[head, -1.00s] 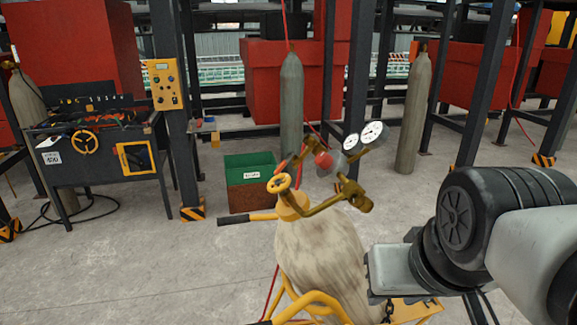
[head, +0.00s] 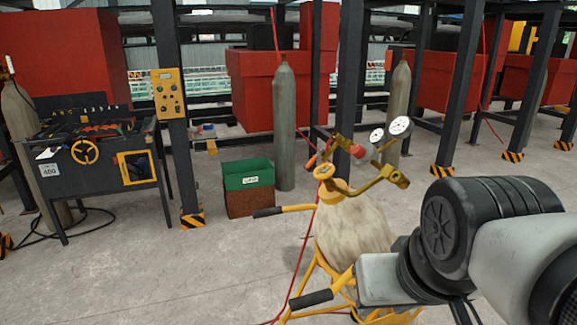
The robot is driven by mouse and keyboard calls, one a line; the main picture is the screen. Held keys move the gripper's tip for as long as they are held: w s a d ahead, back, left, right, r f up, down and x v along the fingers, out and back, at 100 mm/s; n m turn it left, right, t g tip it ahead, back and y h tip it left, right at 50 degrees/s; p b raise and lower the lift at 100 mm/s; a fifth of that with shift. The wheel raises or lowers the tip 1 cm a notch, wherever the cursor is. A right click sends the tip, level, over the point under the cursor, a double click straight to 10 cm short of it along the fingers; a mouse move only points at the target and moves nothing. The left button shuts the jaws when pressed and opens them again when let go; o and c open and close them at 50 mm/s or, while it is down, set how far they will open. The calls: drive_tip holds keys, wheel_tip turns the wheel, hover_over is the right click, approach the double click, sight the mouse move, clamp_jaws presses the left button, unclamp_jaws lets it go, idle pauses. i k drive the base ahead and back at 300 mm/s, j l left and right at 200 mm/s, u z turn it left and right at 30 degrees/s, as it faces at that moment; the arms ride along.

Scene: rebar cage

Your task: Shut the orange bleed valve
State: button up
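A pale gas cylinder (head: 352,228) stands on a yellow cart (head: 330,272) in front of me. A brass regulator (head: 378,183) with two white-faced gauges (head: 388,131) and a red knob (head: 357,151) sits beside the wheel. A small orange-red part (head: 311,162) shows just left of the regulator; I cannot tell surely whether it is the orange bleed valve or whether it is open. My arm comes in from the right and covers the cart's lower right. My gripper is not in view.
A dark workbench (head: 105,170) with a yellow wheel stands at left, next to a post with a yellow control box (head: 168,93). A green bin (head: 248,185) and another cylinder (head: 285,125) stand behind the cart. Red hoses run down to the floor. The left foreground floor is clear.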

sight(315, 158)
drive_tip(key=k+j, duration=0.1)
drive_tip(key=j, duration=0.25)
drive_tip(key=j+z, duration=0.1)
drive_tip(key=j, duration=0.3)
drive_tip(key=k+j, duration=0.15)
drive_tip(key=j, duration=0.2)
drive_tip(key=j+z, duration=0.25)
drive_tip(key=j, duration=0.85)
drive_tip(key=i+j+z, duration=0.1)
drive_tip(key=j, duration=0.25)
drive_tip(key=i+j, duration=0.3)
drive_tip(key=i+j+z, duration=0.15)
drive_tip(key=j, duration=0.25)
drive_tip(key=i+j, duration=0.3)
drive_tip(key=i, duration=0.2)
drive_tip(key=i+j+z, duration=0.15)
drive_tip(key=i+j, duration=0.15)
drive_tip(key=i, duration=0.25)
